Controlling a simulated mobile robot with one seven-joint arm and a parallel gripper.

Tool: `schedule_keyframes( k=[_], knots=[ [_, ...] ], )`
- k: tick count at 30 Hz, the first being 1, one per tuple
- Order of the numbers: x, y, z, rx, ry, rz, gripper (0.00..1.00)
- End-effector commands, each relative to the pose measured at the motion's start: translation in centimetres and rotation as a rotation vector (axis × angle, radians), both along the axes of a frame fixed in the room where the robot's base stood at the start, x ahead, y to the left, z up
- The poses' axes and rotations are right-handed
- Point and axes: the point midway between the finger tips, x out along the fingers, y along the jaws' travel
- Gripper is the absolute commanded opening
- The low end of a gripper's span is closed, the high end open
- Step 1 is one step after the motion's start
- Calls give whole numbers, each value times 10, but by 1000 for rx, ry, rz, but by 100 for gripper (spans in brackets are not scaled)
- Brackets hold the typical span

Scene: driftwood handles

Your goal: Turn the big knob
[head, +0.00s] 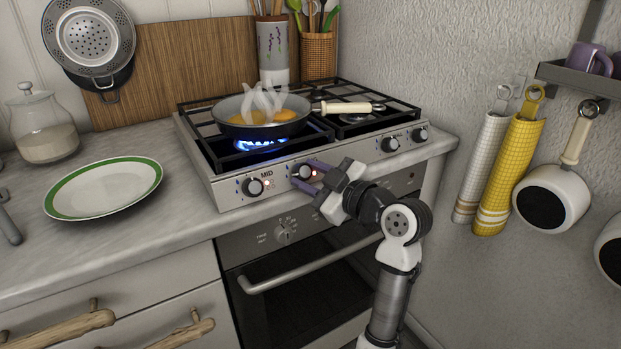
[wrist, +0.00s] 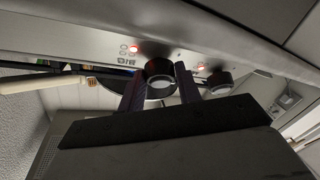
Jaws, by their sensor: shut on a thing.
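The hob's front panel (head: 355,157) carries several dark round knobs. My gripper (head: 310,176) is shut on the second knob from the left (head: 301,171), with one purple finger on either side of it. In the wrist view this knob (wrist: 159,75) sits between the two fingers (wrist: 159,92), and part of it is hidden. The leftmost knob (head: 254,187), by the "MID" mark, is free. A larger dial (head: 283,235) sits lower, on the oven front. I cannot tell from its size which knob is the big one.
A blue flame (head: 262,145) burns under a steaming pan (head: 232,121) with yellow food. The oven handle (head: 310,265) sticks out below. A green-rimmed plate (head: 103,190) lies on the counter at left. Cloths (head: 507,177) and pots (head: 552,199) hang on the right wall.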

Motion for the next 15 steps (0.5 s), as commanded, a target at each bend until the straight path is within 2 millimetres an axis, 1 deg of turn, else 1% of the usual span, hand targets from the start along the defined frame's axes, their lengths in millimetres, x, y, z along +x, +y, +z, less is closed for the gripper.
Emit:
schedule_keyframes(
  k=[5, 6, 11, 15],
  knots=[
    [0, -1, 0, 0, 1, -2, 11],
    [0, -1, 0, 0, 1, -2, 35],
    [0, 0, 0, 1, 2, -1, 55],
    [0, 0, 0, 1, 2, -1, 55]
  ],
)
